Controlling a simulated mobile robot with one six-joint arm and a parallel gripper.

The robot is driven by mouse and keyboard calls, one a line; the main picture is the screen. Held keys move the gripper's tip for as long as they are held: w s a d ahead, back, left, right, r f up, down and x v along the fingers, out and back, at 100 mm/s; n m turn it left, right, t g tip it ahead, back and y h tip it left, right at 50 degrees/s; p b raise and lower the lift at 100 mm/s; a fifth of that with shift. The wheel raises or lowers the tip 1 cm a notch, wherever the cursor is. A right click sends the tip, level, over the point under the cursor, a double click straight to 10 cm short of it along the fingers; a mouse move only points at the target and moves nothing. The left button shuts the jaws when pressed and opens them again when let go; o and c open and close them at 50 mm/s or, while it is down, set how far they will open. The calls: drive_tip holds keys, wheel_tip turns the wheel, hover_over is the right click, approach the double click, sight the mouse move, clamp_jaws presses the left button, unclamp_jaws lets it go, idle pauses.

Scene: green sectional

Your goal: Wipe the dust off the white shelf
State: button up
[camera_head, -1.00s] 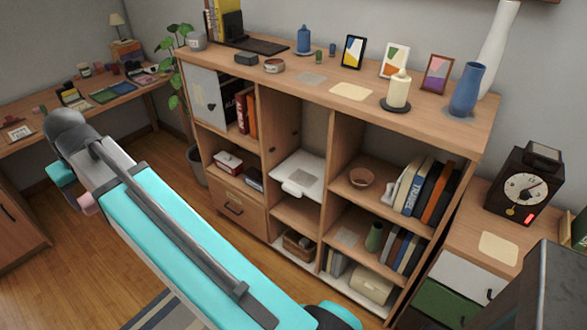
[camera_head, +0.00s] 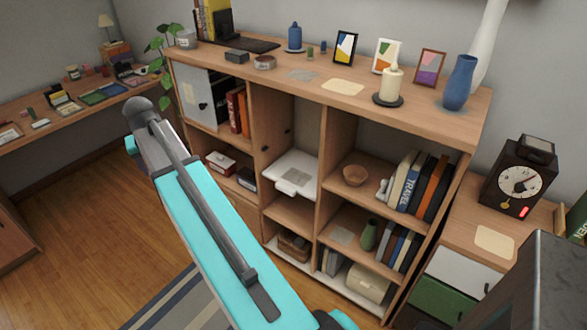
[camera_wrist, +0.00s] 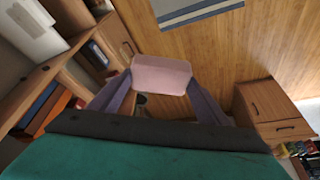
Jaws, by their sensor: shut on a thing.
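The white shelf (camera_head: 302,157) is in the middle column of the wooden bookcase, with a small light tab at its front edge. A greyish dust patch (camera_head: 297,174) lies on it. A white panel, apparently this shelf (camera_wrist: 32,32), shows at the upper left of the wrist view. My gripper (camera_wrist: 161,82) is shut on a pale pink block (camera_wrist: 161,70), held above the wooden floor, in front of the bookcase and apart from the shelf. In the head view my arm mostly hides the gripper, and the block cannot be made out.
The bookcase top (camera_head: 425,118) holds a candle (camera_head: 390,86), a blue vase (camera_head: 460,84) and several frames. Grey and beige patches lie on other surfaces. A bowl (camera_head: 355,175) and books (camera_head: 420,182) fill the right compartments. A desk stands at left. Floor (camera_head: 95,220) before the bookcase is clear.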

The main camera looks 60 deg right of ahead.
drive_tip(key=s+d+f+m+g+h+b, duration=0.1)
drive_tip(key=s+d+f+m, duration=0.3)
drive_tip(key=d, duration=1.1)
drive_tip(key=s+d+f+m+g+b, duration=0.1)
drive_tip(key=s+d+f+m, duration=0.3)
drive_tip(key=s+d+f, duration=0.5)
drive_tip(key=s+d+f+m+g+h+b, duration=0.1)
drive_tip(key=s+d+f+m, duration=0.3)
drive_tip(key=s+d, duration=0.7)
drive_tip(key=d+f+b, duration=0.1)
drive_tip(key=d+f, duration=0.1)
drive_tip(key=d, duration=0.8)
drive_tip(key=shift+s+f+g+h, duration=0.2)
drive_tip(key=shift+f+g+h, duration=0.1)
drive_tip(key=shift+f+g, duration=0.1)
